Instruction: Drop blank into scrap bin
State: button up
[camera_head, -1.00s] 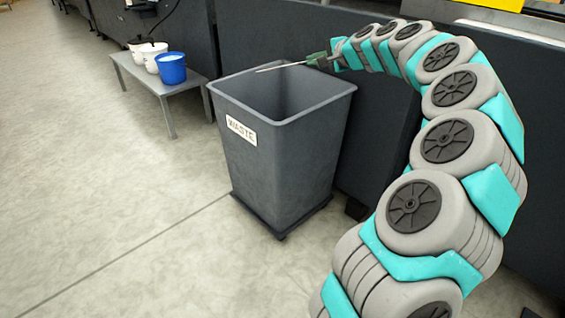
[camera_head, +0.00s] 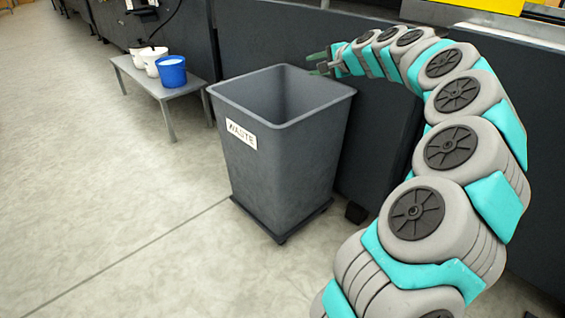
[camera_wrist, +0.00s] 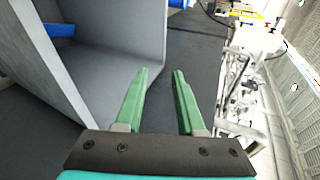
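The scrap bin (camera_head: 275,160) is a dark grey, open-topped square bin with a label reading WASTE. It stands upright on the floor in the head view. My gripper (camera_head: 312,63) is at the bin's back right rim, with its green fingers spread apart and nothing between them. In the wrist view my gripper (camera_wrist: 162,80) is open and empty, and the bin's grey wall (camera_wrist: 115,45) is close beside the fingers on the left. The blank is not visible in either current view, and the bin's floor is hidden.
A low grey bench (camera_head: 184,92) left of the bin holds a blue bucket (camera_head: 171,72) and white buckets (camera_head: 155,60). A dark machine side (camera_head: 385,130) stands right behind the bin. The concrete floor (camera_head: 90,190) at left is clear.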

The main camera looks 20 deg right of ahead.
jog(key=v, duration=0.7)
jog(key=shift+s, duration=0.2)
jog(key=shift+a+r, duration=0.15)
